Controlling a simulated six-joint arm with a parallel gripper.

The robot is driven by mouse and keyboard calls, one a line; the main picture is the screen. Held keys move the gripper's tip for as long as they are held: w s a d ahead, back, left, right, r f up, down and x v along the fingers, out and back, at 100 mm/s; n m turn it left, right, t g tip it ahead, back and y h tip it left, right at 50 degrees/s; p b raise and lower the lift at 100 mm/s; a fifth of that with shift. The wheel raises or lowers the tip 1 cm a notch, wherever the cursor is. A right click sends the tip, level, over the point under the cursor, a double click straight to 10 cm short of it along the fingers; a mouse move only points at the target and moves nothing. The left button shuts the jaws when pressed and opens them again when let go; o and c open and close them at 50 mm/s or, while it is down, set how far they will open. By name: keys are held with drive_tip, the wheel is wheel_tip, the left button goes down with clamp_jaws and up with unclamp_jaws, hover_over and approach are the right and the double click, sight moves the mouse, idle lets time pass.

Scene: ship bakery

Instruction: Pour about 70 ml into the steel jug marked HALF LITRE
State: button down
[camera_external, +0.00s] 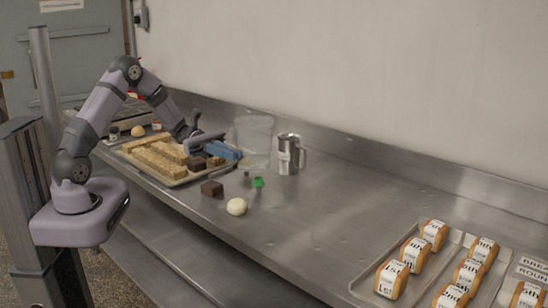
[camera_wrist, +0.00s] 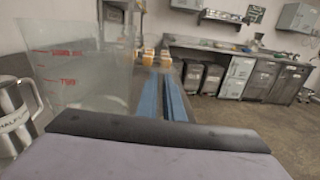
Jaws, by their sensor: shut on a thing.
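The steel jug (camera_external: 289,162) stands upright on the counter, to the right of a clear measuring jug (camera_external: 254,135). In the wrist view the steel jug (camera_wrist: 10,105) is at the left edge, with part of a HALF LITRE label and its handle showing. The clear jug (camera_wrist: 75,75) has red markings and looks upright; I cannot tell its liquid level or whether its base touches the counter. My gripper (camera_external: 228,151), with blue fingers, is at the clear jug's left side, shut on it, apparently at the handle. The fingers (camera_wrist: 165,97) hide the exact contact.
A dark cube (camera_external: 212,188), a cream ball (camera_external: 237,206) and a small green thing (camera_external: 258,182) lie in front of the jugs. A tray (camera_external: 362,287) of labelled loaves is at right. The middle counter is clear.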

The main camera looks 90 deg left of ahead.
drive_tip(key=r+n+p, duration=0.1)
drive_tip(key=w+a+r+n+p, duration=0.1)
drive_tip(key=r+n+p, duration=0.1)
drive_tip(key=w+a+r+n+p, duration=0.1)
drive_tip(key=n+p, duration=0.1)
drive_tip(key=shift+w+a+r, duration=0.1)
drive_tip(key=shift+a+r, duration=0.1)
drive_tip(key=shift+a, duration=0.05)
wheel_tip(320, 180, up, 10)
drive_tip(key=n+p, duration=0.8)
drive_tip(key=p, duration=0.6)
hover_over(238, 136)
drive_tip(key=w+a, duration=0.4)
drive_tip(key=shift+w+r+n+t+p, duration=0.3)
drive_tip(key=shift+r+t+p, duration=0.1)
drive_tip(key=shift+p, duration=0.25)
drive_tip(key=shift+a+r, duration=0.1)
